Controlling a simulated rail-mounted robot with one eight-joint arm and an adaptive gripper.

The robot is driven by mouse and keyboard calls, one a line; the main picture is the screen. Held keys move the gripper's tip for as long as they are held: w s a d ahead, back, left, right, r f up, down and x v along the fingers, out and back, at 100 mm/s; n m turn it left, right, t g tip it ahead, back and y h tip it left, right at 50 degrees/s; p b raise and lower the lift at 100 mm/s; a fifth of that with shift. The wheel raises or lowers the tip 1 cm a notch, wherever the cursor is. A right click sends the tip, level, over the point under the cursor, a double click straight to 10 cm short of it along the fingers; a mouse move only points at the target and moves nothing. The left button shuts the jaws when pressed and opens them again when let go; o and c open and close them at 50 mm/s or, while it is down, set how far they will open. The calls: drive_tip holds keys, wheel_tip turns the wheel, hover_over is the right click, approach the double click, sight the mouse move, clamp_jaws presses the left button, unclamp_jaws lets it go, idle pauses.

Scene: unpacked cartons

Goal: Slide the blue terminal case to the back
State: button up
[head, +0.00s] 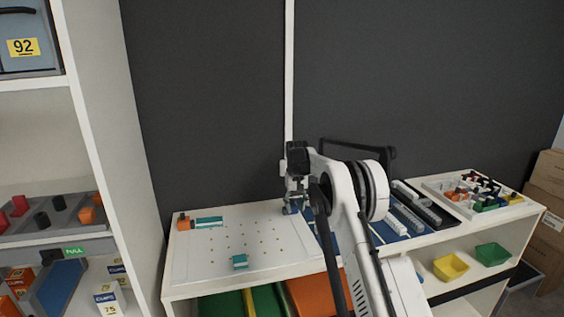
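My gripper (294,204) points down at the back of the white shelf top, near the right part of the pegboard panel. A small blue piece (290,209) shows right at its fingertips; I cannot tell whether it is held or only touched. A blue tray-like surface (388,236) lies to the right, partly hidden behind my arm, with grey and white strips on it. I cannot tell which of these blue things is the terminal case. The gripper fingers are too small to show open or shut.
A white panel (200,262) with small holes bears a teal block (240,261) at the front and a teal bar (209,222) beside an orange piece at the back left. A sorting tray (436,188) stands far right. A dark wall (220,110) closes the back.

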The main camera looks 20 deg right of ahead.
wheel_tip(320, 180, up, 15)
drive_tip(key=b, duration=0.1)
drive_tip(key=s+a+r+t+b, duration=0.1)
drive_tip(key=s+a+r, duration=0.3)
drive_tip(key=s+r, duration=0.6)
drive_tip(key=shift+a+t, duration=0.3)
drive_tip(key=shift+t, duration=0.1)
drive_tip(key=shift+s, duration=0.15)
idle(0.5)
drive_tip(key=s+a+r+t+b, duration=0.1)
drive_tip(key=s+a, duration=0.2)
drive_tip(key=s, duration=0.9)
drive_tip(key=s+a+r+t+b, duration=0.1)
drive_tip(key=s+a+t, duration=0.15)
drive_tip(key=s, duration=0.95)
drive_tip(key=s+a+f+t, duration=0.1)
drive_tip(key=s+f, duration=0.5)
drive_tip(key=s, duration=0.4)
drive_tip(key=s+a+f+t, duration=0.1)
drive_tip(key=s+a+f, duration=0.1)
drive_tip(key=s+f, duration=0.5)
drive_tip(key=s, duration=0.3)
drive_tip(key=shift+s+b, duration=0.35)
drive_tip(key=shift+b, duration=0.05)
